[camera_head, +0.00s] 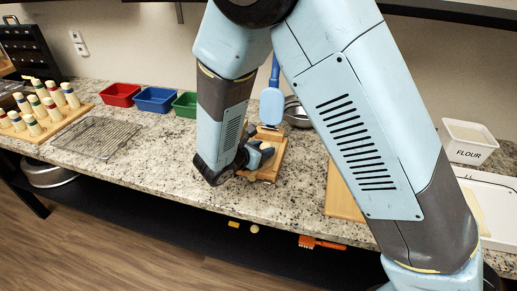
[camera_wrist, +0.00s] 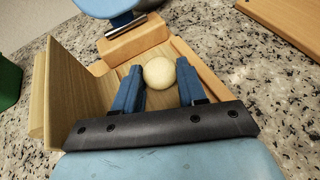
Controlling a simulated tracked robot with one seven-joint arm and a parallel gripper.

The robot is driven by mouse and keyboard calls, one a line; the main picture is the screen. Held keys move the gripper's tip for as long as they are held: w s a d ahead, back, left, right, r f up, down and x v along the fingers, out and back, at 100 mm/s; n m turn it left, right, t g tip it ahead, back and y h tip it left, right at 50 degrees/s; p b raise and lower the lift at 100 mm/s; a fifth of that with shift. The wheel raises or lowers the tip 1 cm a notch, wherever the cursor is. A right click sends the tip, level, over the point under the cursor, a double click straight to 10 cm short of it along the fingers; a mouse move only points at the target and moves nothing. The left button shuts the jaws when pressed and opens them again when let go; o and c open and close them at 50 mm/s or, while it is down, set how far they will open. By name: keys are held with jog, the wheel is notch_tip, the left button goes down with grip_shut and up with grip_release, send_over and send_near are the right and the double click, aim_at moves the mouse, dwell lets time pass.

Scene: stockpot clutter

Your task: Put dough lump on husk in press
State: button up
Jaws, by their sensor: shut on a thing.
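The dough lump (camera_wrist: 159,72) is a pale round ball between the two blue fingers of my gripper (camera_wrist: 160,82), near their tips, in the wrist view. My gripper is shut on it and holds it over the wooden press (camera_wrist: 135,42). In the head view my gripper (camera_head: 262,153) is at the press (camera_head: 279,157), partly hidden by my arm, and the lump does not show clearly. The blue press lever (camera_head: 272,104) stands raised behind. A tan panel (camera_wrist: 75,85) slopes up on the left of the press bed; I cannot tell whether it is the husk.
Red (camera_head: 119,94), blue (camera_head: 155,99) and green (camera_head: 185,104) bins stand behind left. Metal bowls (camera_head: 296,112) are behind the press. A wooden board (camera_head: 342,196) lies to the right, a flour tub (camera_head: 468,143) farther right. A wire rack (camera_head: 100,137) lies left. Bare counter separates rack and press.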

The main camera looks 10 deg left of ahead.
jog(key=shift+f, duration=0.1)
jog(key=o, duration=0.8)
jog(key=shift+c, duration=0.2)
jog(key=shift+s+a+r, duration=0.1)
jog(key=shift+s+r, duration=0.05)
jog(key=shift+r, duration=0.05)
jog(key=v, duration=1.1)
jog(key=shift+s+r, duration=0.2)
jog(key=shift+s, duration=0.05)
